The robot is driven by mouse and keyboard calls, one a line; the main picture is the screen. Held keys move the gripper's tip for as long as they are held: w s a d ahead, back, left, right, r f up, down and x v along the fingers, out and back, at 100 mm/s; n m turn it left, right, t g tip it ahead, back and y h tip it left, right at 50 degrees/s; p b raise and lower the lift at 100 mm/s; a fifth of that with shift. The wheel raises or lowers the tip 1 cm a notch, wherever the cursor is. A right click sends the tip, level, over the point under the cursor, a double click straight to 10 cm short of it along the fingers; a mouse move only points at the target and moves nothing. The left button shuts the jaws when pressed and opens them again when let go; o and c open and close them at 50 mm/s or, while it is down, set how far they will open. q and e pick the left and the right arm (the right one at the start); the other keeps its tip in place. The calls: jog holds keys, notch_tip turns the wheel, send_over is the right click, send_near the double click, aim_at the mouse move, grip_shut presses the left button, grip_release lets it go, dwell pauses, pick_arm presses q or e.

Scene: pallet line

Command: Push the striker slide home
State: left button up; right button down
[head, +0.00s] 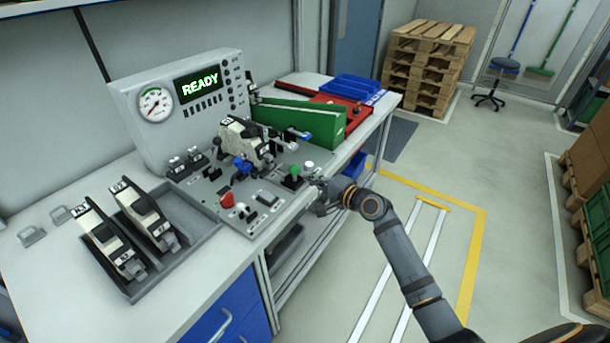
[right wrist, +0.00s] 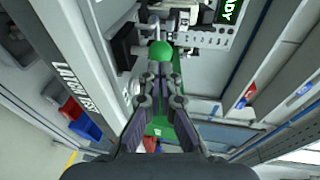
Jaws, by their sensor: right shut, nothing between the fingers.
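A green knob (head: 295,171) stands on a dark base at the front right of the grey fixture plate (head: 210,190); it looks like the striker slide's handle, but no label confirms this. In the right wrist view the green knob (right wrist: 161,50) is just beyond the fingertips. My right gripper (head: 313,187) is shut and empty at the plate's front right edge, close to the knob; it also shows in the right wrist view (right wrist: 160,80). I cannot tell whether it touches the knob. A black-and-white unit (head: 243,140) is mounted on the fixture. My left gripper is out of view.
A console (head: 190,95) with a gauge and a screen reading READY stands behind. Two similar units lie in a tray (head: 185,215) at left. A green case (head: 325,123) stands behind right.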

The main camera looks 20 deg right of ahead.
aim_at(298, 172)
jog(key=shift+x, duration=1.55)
